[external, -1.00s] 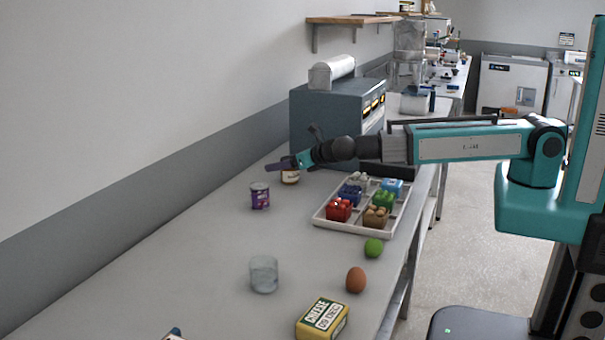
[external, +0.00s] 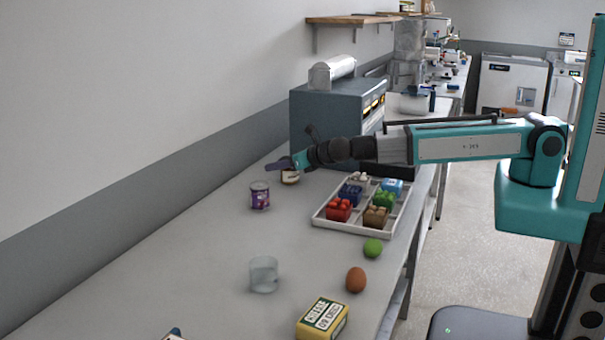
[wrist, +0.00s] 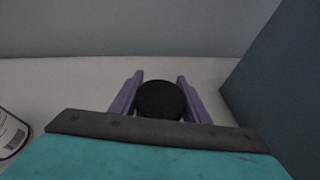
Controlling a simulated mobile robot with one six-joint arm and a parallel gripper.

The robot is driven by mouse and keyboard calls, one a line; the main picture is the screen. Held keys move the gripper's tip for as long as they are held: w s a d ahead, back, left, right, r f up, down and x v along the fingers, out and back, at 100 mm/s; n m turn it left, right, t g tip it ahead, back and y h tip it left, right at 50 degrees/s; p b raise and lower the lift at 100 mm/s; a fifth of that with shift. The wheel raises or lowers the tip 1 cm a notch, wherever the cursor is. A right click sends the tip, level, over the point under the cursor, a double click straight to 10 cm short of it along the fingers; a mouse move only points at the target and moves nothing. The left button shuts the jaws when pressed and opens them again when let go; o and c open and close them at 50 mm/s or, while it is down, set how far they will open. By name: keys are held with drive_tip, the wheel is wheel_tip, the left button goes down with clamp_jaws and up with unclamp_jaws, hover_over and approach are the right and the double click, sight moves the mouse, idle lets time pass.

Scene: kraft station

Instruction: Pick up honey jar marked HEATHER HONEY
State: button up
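A small jar (external: 290,177) with a pale label stands on the bench in front of the blue-grey machine. The label is too small to read in the external view, and my gripper hides its top. In the wrist view a round black lid (wrist: 161,99) lies between my gripper's two purple fingers. My gripper (external: 279,167) is at the jar's top, its fingers open on both sides of the lid. I see no clear grip on it.
A blue-grey machine (external: 325,120) stands close behind the jar. A white tray (external: 340,227) of coloured blocks is to the right. A glass (external: 264,274), a green lime (external: 373,248) and a brown egg (external: 356,280) stand nearer.

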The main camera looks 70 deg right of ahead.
drive_tip(key=c, duration=0.5)
drive_tip(key=shift+r, duration=0.2)
drive_tip(key=shift+r+b, duration=0.3)
drive_tip(key=shift+r, duration=4.55)
